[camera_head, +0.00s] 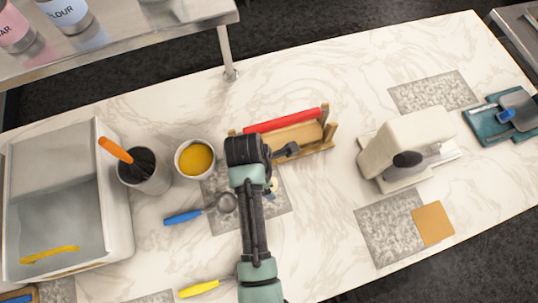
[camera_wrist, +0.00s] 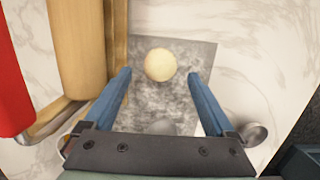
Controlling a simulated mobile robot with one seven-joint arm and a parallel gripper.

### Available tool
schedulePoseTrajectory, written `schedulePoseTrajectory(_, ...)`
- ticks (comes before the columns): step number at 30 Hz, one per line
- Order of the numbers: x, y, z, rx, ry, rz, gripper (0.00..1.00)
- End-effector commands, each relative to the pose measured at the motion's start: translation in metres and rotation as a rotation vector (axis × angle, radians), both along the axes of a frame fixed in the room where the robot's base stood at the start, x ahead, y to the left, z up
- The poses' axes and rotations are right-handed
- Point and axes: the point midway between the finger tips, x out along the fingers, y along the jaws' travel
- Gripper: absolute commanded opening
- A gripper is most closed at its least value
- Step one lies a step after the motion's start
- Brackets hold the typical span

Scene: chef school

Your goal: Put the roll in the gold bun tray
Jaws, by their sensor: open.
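The roll, a small round pale bun (camera_wrist: 160,65), lies on a grey marbled mat (camera_wrist: 200,52) in the wrist view. My gripper (camera_wrist: 158,75) is open, with its two blue fingers on the left and right of the roll and a gap on each side. In the head view the arm covers much of that mat (camera_head: 285,208), and only a small pale bit by the arm shows. A flat gold square (camera_head: 433,224) lies at the right, partly over another grey mat (camera_head: 385,230); I cannot tell for sure that it is the gold bun tray.
A wooden rack with a red rolling pin (camera_head: 283,120) stands close beside my gripper. A cream machine (camera_head: 405,140) stands right. The counter between rack and machine is clear.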

Motion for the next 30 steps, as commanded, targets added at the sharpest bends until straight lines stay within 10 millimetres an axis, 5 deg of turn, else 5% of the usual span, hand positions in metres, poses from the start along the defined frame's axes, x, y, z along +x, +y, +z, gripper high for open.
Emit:
schedulePoseTrajectory(6,0.001,-0.006,-0.023,0.0,0.001,0.0,0.9)
schedulePoseTrajectory(15,0.002,-0.007,-0.026,0.0,-0.001,-0.001,0.88)
schedulePoseTrajectory(28,0.002,-0.007,-0.026,0.0,-0.001,-0.001,0.11)
schedulePoseTrajectory(30,0.002,-0.007,-0.026,0.0,-0.001,-0.001,0.1)
